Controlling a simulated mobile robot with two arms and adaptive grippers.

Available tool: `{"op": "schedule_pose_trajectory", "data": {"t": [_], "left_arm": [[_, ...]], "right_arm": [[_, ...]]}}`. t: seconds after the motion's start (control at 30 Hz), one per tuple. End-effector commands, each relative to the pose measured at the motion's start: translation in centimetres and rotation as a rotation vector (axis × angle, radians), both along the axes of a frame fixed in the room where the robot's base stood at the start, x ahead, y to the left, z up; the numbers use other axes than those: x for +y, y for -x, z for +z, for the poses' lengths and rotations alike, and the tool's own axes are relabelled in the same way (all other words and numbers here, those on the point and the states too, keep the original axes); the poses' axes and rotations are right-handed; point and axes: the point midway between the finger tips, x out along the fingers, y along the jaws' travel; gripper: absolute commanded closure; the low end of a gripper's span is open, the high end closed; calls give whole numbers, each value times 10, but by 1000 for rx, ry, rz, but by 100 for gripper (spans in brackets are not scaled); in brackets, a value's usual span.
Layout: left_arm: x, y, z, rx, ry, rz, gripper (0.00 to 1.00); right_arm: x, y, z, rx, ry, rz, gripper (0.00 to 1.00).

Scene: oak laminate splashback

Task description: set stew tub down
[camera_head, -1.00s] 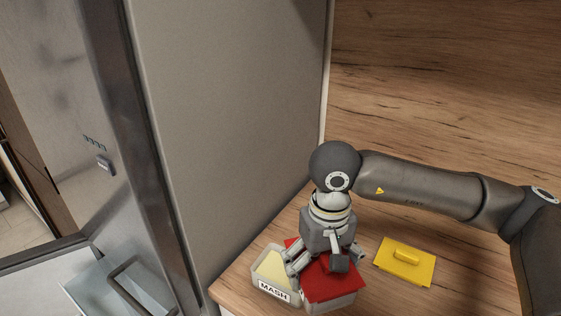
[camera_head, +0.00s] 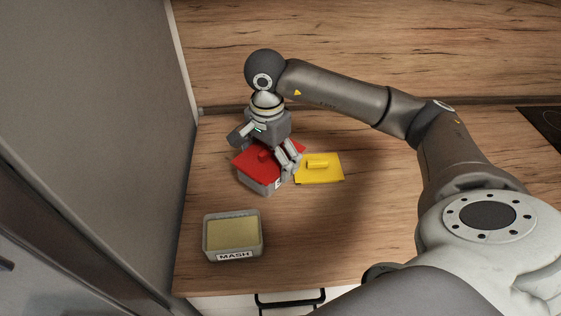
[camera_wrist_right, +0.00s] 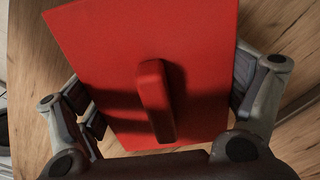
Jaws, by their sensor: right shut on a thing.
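The stew tub (camera_head: 257,181) is a grey tub under a red lid (camera_head: 250,160) with a red bar handle. It is near the back left of the wooden counter; its label is mostly hidden. My right gripper (camera_head: 266,153) is over it, with its fingers at opposite sides, shut on the tub. In the right wrist view the red lid (camera_wrist_right: 205,60) fills the space between the fingers. I cannot tell whether the tub's base touches the counter. My left gripper is not in view.
An open tub labelled MASH (camera_head: 235,255) stands near the counter's front left. A yellow lid (camera_head: 330,175) lies just right of the stew tub. A tall grey panel (camera_head: 120,120) bounds the left side. The counter (camera_head: 350,235) is clear at front centre.

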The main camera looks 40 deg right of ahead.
Motion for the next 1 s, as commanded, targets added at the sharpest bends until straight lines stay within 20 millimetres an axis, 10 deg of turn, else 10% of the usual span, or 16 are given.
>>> {"op": "schedule_pose_trajectory", "data": {"t": [0.3,1.0], "left_arm": [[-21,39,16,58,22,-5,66],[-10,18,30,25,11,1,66]], "right_arm": [[-2,1,-48,4,-1,-26,51],[-1,0,-99,-1,0,-23,51]]}}
